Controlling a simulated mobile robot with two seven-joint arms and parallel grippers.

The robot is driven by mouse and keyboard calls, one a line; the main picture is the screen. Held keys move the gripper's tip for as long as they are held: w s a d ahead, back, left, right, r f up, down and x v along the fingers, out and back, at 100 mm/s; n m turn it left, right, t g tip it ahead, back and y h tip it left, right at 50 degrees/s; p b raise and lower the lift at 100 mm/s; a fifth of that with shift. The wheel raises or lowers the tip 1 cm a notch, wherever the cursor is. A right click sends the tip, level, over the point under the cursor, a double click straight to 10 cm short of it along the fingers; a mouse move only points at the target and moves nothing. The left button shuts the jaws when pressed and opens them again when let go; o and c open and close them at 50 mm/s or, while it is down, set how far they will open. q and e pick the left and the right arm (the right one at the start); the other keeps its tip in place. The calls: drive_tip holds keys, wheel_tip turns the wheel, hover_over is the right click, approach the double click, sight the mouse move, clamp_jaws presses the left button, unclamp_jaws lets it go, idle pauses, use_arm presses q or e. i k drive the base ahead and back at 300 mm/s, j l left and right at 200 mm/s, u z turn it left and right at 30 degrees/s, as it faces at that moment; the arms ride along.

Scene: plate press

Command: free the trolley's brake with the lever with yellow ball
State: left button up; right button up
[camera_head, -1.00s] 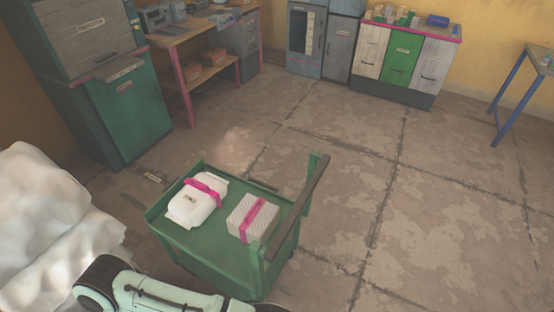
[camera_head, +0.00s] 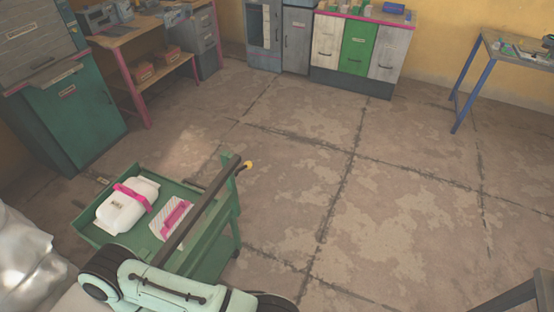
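The green trolley (camera_head: 212,243) stands at the lower left, with a dark handle bar (camera_head: 200,213) along its right side. A yellow ball (camera_head: 248,165) shows just beyond the far end of this bar, on the trolley's right side. A thin dark lever (camera_head: 219,178) seems to run to the ball, partly hidden by the bar and post. My pale green and black left arm crosses the bottom left, in front of the trolley's near side. Neither gripper shows in the picture.
A white package (camera_head: 119,212) and a striped box (camera_head: 165,214), both with pink straps, lie on the trolley's tray. A pale wrapped heap (camera_head: 20,255) stands at the left edge. The floor (camera_head: 300,190) right of the trolley is clear. A workbench (camera_head: 150,35) and cabinets (camera_head: 330,60) line the back.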

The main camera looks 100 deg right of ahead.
sight(248, 164)
drive_tip(key=k+l+z, duration=0.1)
drive_tip(key=k+l, duration=0.2)
drive_tip(key=l, duration=0.15)
drive_tip(key=k+l+z, duration=0.15)
drive_tip(key=k+l, duration=0.15)
drive_tip(key=l, duration=0.15)
drive_tip(key=k+l, duration=0.1)
drive_tip(key=l, duration=0.25)
drive_tip(key=k+l+z, duration=0.1)
drive_tip(key=l, duration=0.25)
drive_tip(key=k+l, duration=0.15)
drive_tip(key=l, duration=0.2)
drive_tip(key=l+z, duration=0.1)
drive_tip(key=l, duration=0.45)
drive_tip(key=k+l+z, duration=0.15)
drive_tip(key=l, duration=0.85)
drive_tip(key=i+l, duration=0.1)
drive_tip(key=l, duration=0.4)
drive_tip(key=z, duration=0.05)
